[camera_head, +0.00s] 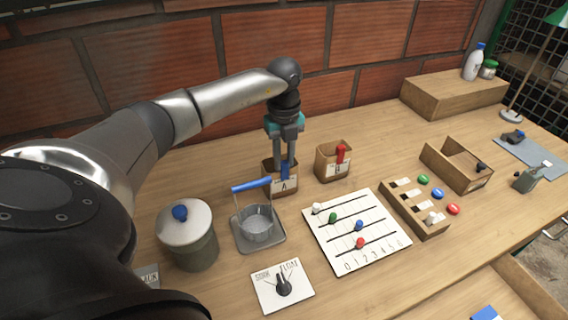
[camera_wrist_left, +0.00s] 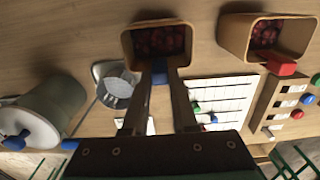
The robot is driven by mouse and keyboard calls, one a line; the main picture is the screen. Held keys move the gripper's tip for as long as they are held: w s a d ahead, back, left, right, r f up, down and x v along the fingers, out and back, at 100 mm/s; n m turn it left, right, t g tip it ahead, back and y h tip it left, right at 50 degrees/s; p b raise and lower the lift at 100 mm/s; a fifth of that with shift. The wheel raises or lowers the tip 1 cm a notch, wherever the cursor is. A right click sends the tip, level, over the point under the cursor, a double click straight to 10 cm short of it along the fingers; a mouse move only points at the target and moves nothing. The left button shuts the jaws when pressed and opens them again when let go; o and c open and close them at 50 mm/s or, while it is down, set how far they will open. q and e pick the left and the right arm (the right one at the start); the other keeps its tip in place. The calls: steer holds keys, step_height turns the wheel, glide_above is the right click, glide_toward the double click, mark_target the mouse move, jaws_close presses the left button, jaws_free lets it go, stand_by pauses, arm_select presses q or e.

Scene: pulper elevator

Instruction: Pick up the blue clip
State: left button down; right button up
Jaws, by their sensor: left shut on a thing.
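The blue clip (camera_head: 285,169) sits at the front rim of the wooden box marked A (camera_head: 270,183). In the left wrist view the blue clip (camera_wrist_left: 159,76) shows at the lower rim of the box (camera_wrist_left: 128,45), between my fingertips. My left gripper (camera_head: 284,163) points down from above and is shut on the blue clip; it also shows in the left wrist view (camera_wrist_left: 158,88). The clip still touches or lies very close to the rim; I cannot tell which. My right gripper is not in view.
Box B (camera_head: 326,163) with a red clip (camera_head: 341,153) stands right of box A. A cup with a blue handle (camera_head: 256,225) stands close in front, and a lidded pot (camera_head: 187,238) at left. A slider board (camera_head: 357,230) lies front right. The brick wall is behind.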

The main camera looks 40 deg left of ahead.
mark_target(284, 162)
arm_select(q)
steer(key=shift+r, duration=0.1)
stand_by(0.4)
step_height(284, 162, up, 20)
steer(key=p, duration=0.3)
